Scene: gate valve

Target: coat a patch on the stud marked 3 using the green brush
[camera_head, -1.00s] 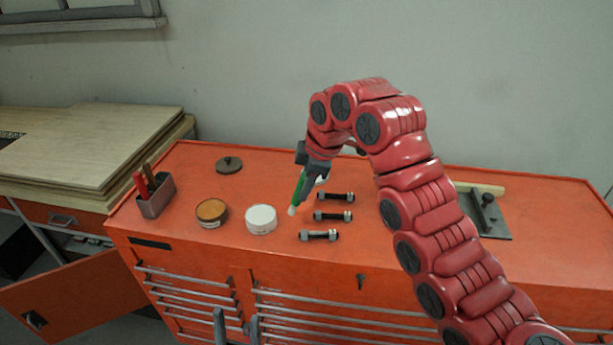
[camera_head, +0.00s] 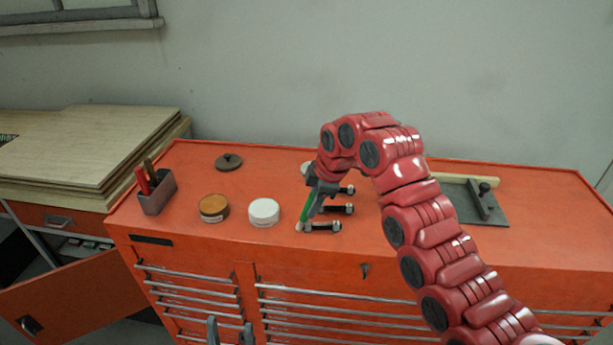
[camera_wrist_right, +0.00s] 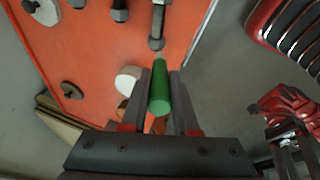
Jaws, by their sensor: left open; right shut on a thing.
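My right gripper (camera_head: 318,197) is shut on the green brush (camera_head: 306,208), which tilts with its tip down. In the right wrist view the green handle (camera_wrist_right: 160,93) sits between the fingers of the gripper (camera_wrist_right: 160,78). The brush tip is at the left end of the nearest stud (camera_head: 320,227); I cannot tell whether it touches. This stud shows in the wrist view too (camera_wrist_right: 157,28). The middle stud (camera_head: 336,209) and the far stud (camera_head: 343,190) lie behind it, partly hidden by the gripper. No number is readable. My left gripper (camera_head: 230,332) is open and empty at the bottom edge.
A white-topped tub (camera_head: 264,212) and a brown-topped tub (camera_head: 214,208) stand left of the studs. A tool holder (camera_head: 157,197), a dark disc (camera_head: 228,162) and a dark plate with a knob (camera_head: 482,208) also sit on the orange cabinet top (camera_head: 270,180).

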